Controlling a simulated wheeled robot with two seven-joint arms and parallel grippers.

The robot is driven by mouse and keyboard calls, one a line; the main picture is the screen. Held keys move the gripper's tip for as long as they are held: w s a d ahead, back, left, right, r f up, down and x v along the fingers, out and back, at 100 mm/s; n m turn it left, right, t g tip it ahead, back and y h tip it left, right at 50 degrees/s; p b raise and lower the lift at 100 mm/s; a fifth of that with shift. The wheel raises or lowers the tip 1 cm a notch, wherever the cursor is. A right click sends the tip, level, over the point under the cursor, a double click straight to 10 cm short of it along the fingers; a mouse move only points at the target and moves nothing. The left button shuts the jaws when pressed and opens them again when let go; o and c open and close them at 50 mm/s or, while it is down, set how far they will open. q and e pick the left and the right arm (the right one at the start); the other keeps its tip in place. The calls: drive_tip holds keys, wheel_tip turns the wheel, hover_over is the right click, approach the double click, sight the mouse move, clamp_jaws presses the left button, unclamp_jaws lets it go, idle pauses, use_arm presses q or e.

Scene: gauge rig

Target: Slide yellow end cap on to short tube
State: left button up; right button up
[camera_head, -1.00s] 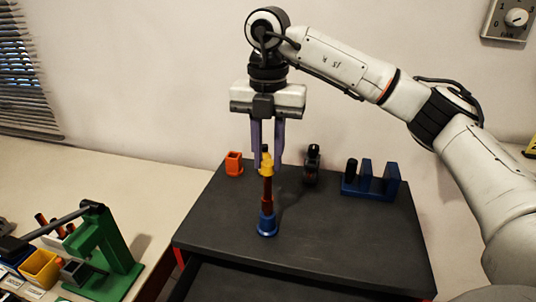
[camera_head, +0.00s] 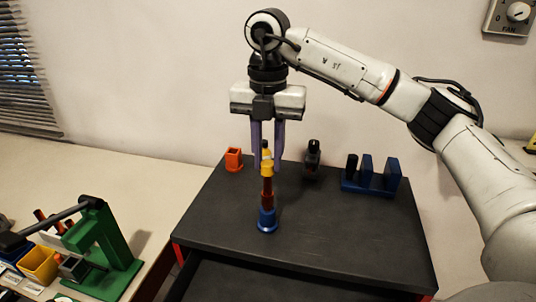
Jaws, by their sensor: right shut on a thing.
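The short tube (camera_head: 267,193) is dark reddish brown and stands upright in a blue round base (camera_head: 267,222) on the dark tabletop. The yellow end cap (camera_head: 267,168) is in line with the tube, at its upper end. From this view I cannot tell whether the cap is around the tube or only resting at its top. My right gripper (camera_head: 267,166) points straight down and is shut on the yellow end cap, with a finger on either side. My left gripper is not in view.
The dark tabletop (camera_head: 350,240) is clear at the front and right. Behind stand an orange square holder (camera_head: 233,159), a black device (camera_head: 312,160) and a blue rack (camera_head: 370,181). A green lever press (camera_head: 105,250) and a yellow bin (camera_head: 40,265) are on the left bench.

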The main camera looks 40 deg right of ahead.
sight(268, 162)
drive_tip(key=shift+f, duration=0.1)
idle(0.3)
drive_tip(key=o, duration=1.1)
wheel_tip(268, 162, up, 10)
drive_tip(key=p, duration=0.1)
drive_tip(key=shift+p, duration=0.35)
